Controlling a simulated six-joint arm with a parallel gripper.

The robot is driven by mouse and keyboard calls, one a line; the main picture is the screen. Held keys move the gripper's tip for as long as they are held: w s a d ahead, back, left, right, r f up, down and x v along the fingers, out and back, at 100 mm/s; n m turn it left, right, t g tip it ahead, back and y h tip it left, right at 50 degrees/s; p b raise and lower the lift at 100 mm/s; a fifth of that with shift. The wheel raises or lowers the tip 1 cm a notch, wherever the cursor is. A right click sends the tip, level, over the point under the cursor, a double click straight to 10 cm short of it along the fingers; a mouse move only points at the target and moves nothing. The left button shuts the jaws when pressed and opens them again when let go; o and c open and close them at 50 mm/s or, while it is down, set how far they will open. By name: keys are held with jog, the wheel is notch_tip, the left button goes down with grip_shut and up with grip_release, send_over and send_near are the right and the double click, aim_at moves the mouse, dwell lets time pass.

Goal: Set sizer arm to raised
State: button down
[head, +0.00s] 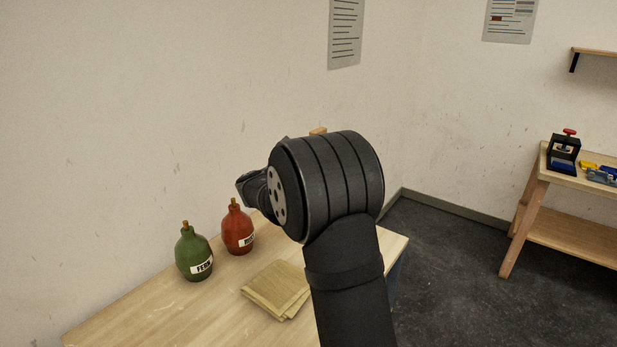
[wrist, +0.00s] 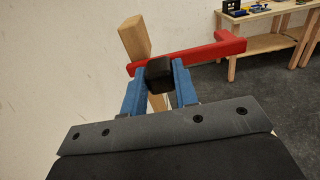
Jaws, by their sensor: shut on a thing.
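In the wrist view, a red bar (wrist: 205,52), which looks like the sizer arm, runs across in front of a wooden post (wrist: 135,38). It slopes slightly up to the right and has a short bent piece at its right end. My gripper (wrist: 159,74) has its blue fingers closed on either side of a dark grip (wrist: 159,70) at the bar. I cannot tell exactly how the grip joins the bar. In the head view my own arm hides the gripper and the red bar; only a small wooden top (head: 318,131), probably the post's, shows above it.
A second bench (head: 575,182) at the right bears a black device (head: 563,153) with a red knob. Open floor lies between them.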

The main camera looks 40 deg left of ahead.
jog(key=shift+r, duration=0.9)
jog(key=c, duration=1.1)
grip_release()
jog(key=shift+r, duration=0.1)
jog(key=s, duration=1.7)
jog(key=shift+s, duration=0.2)
